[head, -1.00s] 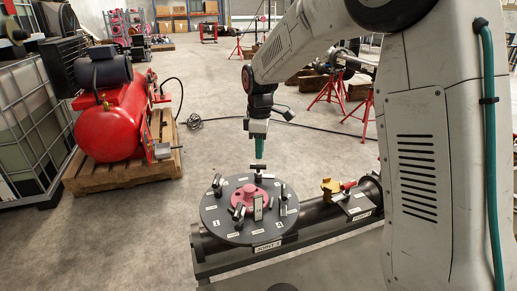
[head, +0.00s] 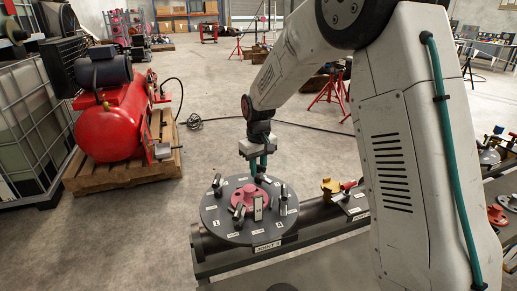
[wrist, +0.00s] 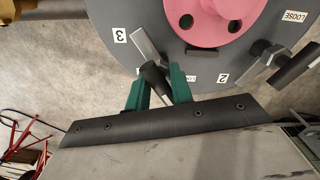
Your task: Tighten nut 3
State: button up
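The grey round flange (head: 212,207) with a pink hub (head: 249,194) carries several nuts with bar handles. In the wrist view, its rim (wrist: 107,12) shows a "3" label (wrist: 119,37) and a "2" label (wrist: 222,78). A nut handle with a black grip (wrist: 154,82) and a flat grey bar (wrist: 143,45) lies between these labels, nearer the 3. My gripper (wrist: 157,84) has its green fingers apart on either side of the black grip, with gaps visible. In the head view my gripper (head: 258,172) is at the flange's far edge; contact cannot be told.
Another handle (wrist: 294,68) stands right of the 2, near a "LOOSE" label (wrist: 295,16). A dark pipe (head: 318,213) with a yellow valve (head: 330,187) runs right from the flange. A red compressor (head: 112,122) on a pallet stands left. The floor behind the flange is mostly clear.

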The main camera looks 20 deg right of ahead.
jog(key=m, duration=1.2)
jog(key=shift+n, duration=1.2)
notch_tip(320, 180, up, 7)
jog(key=shift+r, duration=0.1)
